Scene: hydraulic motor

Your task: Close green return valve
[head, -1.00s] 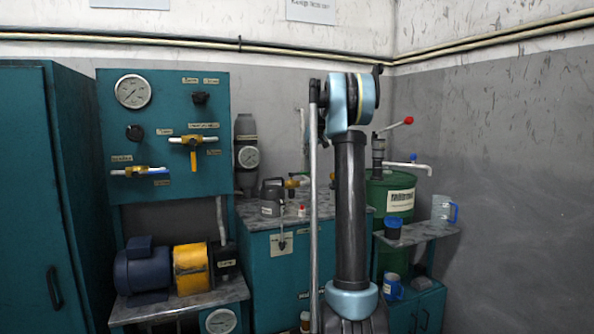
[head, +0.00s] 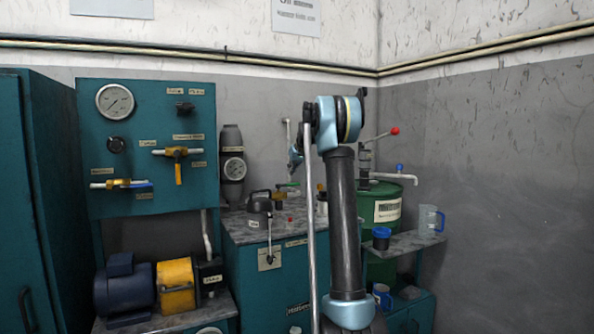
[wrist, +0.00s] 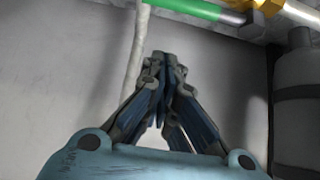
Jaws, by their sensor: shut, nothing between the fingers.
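The green return valve handle (wrist: 185,10) runs along the top edge of the wrist view, next to a brass valve body (wrist: 270,8). In the head view the green handle (head: 288,184) is small, just above the bench, and partly hidden by my arm. My gripper (wrist: 162,58) is shut and empty, its fingers pointing up in the wrist view. The fingertips appear below and left of the handle, with a visible gap in the picture.
A pale vertical pipe or hose (wrist: 135,50) passes just left of my fingertips. A dark-banded grey cylinder (wrist: 298,100) stands at the right. In the head view, a teal gauge panel (head: 150,140) is at the left and a green drum (head: 385,225) at the right.

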